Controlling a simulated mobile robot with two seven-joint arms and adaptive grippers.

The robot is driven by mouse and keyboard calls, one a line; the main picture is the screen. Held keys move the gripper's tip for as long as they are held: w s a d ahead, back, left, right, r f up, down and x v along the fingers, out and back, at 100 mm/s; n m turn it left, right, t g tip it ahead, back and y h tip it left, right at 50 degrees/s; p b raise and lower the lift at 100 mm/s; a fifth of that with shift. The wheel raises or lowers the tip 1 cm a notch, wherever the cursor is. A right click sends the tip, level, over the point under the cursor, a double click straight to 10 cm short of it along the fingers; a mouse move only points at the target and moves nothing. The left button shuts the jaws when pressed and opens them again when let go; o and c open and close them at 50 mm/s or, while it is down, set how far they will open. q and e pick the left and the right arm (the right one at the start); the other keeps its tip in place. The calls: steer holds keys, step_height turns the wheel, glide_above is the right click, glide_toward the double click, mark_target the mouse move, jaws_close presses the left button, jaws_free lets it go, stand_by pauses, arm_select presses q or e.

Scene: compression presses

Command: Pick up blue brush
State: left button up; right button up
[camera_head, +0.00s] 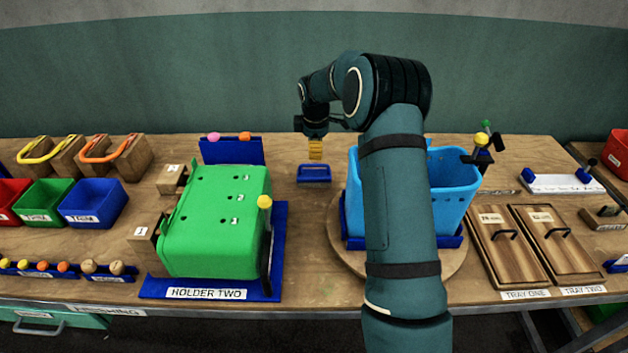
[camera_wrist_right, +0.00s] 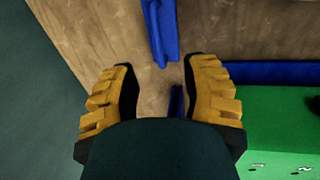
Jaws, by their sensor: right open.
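A small blue piece (camera_head: 314,174) lies on the table between the green press and the blue bin. It looks like a low frame, and I cannot tell for sure that it is the blue brush. My right gripper (camera_head: 316,151) is open and points down just above and behind this piece. In the right wrist view, a blue part (camera_wrist_right: 160,30) lies beyond the fingertips. A narrow dark blue strip (camera_wrist_right: 176,101) shows between the two yellow fingers, partly hidden by my gripper's body. Nothing is seen gripped. My left gripper is not in view.
The green press (camera_head: 215,225) on its blue holder base (camera_head: 277,255) stands to the left. The blue bin (camera_head: 455,190) on a round wooden board stands to the right, partly hidden by my arm. A blue panel (camera_head: 231,152) stands behind the press. Bare table surrounds the blue piece.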

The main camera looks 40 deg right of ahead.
mark_target(314, 166)
steer(key=f, duration=0.3)
steer(key=w+f, duration=0.1)
steer(key=f, duration=0.2)
steer(key=w+d+f, duration=0.1)
steer(key=f, duration=0.2)
steer(key=shift+d+f+b, duration=0.1)
steer(key=shift+b, duration=0.25)
steer(key=shift+c, duration=0.4)
jaws_close()
